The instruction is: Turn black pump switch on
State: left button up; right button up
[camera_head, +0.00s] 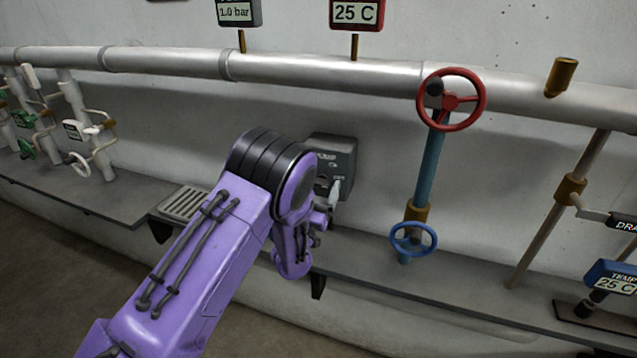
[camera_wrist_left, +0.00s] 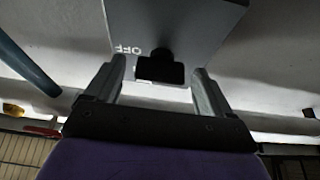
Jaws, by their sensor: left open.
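The grey pump switch box (camera_head: 338,155) is fixed low on the wall behind my left arm in the head view, which hides part of it. In the left wrist view the box (camera_wrist_left: 195,22) fills the top middle, with an upside-down OFF label. The black switch (camera_wrist_left: 160,68) sticks out from its face. My left gripper (camera_wrist_left: 158,76) is open, with one finger on each side of the black switch. A gap shows between the switch and each finger. In the head view a grey finger of the left gripper (camera_head: 334,193) is at the box's lower front. My right gripper is in neither view.
A blue pipe (camera_head: 430,165) with a red handwheel (camera_head: 451,100) and a blue handwheel (camera_head: 414,239) stands right of the box. A metal pipe (camera_head: 300,72) runs above. A grey shelf (camera_head: 375,268) lies below, with a grate (camera_head: 183,203) at left.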

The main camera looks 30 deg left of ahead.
pick_arm(q)
jog(key=c, duration=1.1)
jog(key=shift+o, duration=0.2)
jog(key=shift+f+n+y, duration=0.1)
jog(key=shift+n+y, duration=0.3)
jog(key=shift+n, duration=0.1)
jog(key=n+g+y, duration=0.1)
jog(key=n, duration=0.2)
jog(key=n+g+y+b, duration=0.1)
jog(key=n+y, duration=0.1)
jog(key=n, duration=0.2)
jog(key=n+g+y+b, duration=0.1)
jog(key=n, duration=0.3)
jog(key=shift+d, duration=0.15)
jog(key=shift+d+n+g+y+b, duration=0.1)
jog(key=shift+n+g+y+b, duration=0.5)
jog(key=shift+n, duration=1.6)
jog(key=shift+g, duration=0.4)
